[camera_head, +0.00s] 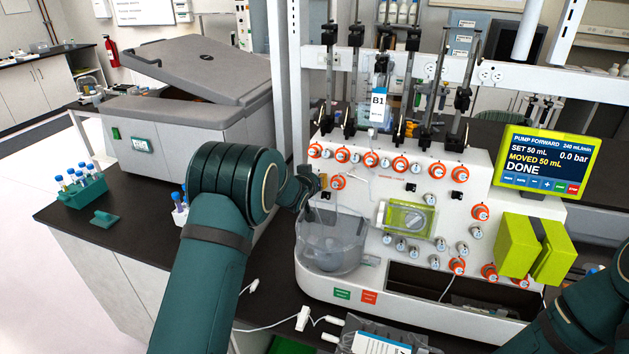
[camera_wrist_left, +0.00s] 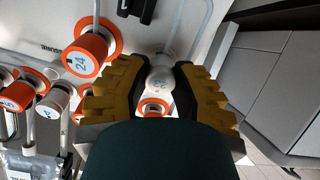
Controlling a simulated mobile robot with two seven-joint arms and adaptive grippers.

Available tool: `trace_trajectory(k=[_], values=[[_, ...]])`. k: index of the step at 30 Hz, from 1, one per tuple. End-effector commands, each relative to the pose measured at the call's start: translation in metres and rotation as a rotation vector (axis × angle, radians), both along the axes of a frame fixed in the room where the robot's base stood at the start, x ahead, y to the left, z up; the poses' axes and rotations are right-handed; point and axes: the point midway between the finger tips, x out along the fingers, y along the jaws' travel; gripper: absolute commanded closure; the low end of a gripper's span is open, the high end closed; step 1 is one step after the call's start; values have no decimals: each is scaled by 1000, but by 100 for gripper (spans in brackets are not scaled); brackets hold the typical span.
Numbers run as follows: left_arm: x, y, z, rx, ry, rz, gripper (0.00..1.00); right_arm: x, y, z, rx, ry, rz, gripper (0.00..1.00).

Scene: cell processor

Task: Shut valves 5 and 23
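In the left wrist view a white valve knob (camera_wrist_left: 160,76) sits between the yellow-brown fingers of my left gripper (camera_wrist_left: 161,84). Both fingertips appear to touch its sides. Its number is small and blurred, possibly 23. Valve 24 (camera_wrist_left: 82,58), with an orange ring, is just left of the gripper. In the head view my left gripper (camera_head: 317,187) is at the left edge of the white cell processor (camera_head: 456,205), mostly hidden behind its own wrist. The valve numbers there are too small to read, so I cannot pick out valve 5. My right gripper is out of view.
A pump screen (camera_head: 541,161) reads DONE, 50 mL moved. A clear bowl (camera_head: 331,243) is below my left gripper. A grey centrifuge (camera_head: 190,118) and a teal tube rack (camera_head: 82,192) stand left. Cables and a bag lie in front. More orange-ringed valves crowd the wrist view's left.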

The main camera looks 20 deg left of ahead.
Motion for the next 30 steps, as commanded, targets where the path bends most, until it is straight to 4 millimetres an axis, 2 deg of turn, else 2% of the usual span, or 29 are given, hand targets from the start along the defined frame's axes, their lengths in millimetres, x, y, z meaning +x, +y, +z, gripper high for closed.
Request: trace_trajectory(k=[8, 13, 24, 30], values=[[0, 0, 0, 11, -3, -5, 100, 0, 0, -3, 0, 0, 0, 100], [0, 0, -1, 58, -7, -25, 100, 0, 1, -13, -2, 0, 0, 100], [0, 0, -3, 318, -17, -134, 100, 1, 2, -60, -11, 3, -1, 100], [0, -1, -3, 494, -23, -209, 100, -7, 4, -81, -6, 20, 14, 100]])
